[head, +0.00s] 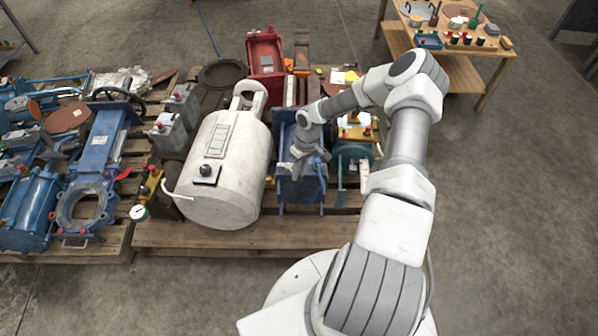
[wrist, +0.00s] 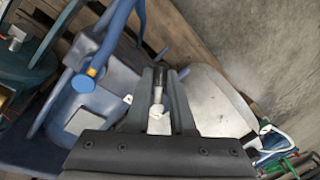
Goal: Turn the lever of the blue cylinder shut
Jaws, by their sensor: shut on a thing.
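The blue cylinder (head: 288,192) stands on the middle pallet, right of a large white tank, partly hidden under my arm. In the wrist view its blue body (wrist: 85,100) fills the left, with a blue handle bearing a yellow band. My gripper (head: 302,163) reaches down over it. In the wrist view my gripper (wrist: 160,78) is shut on a silver rod-like lever (wrist: 158,95), which lies between its two dark fingers. The joint of the lever and its exact angle cannot be made out.
The white tank (head: 228,165) is close on the left. A teal machine (head: 355,153) is close on the right, and a red frame (head: 266,62) stands behind. A wooden table (head: 455,70) is at the back right. The concrete floor (head: 510,210) at right is clear.

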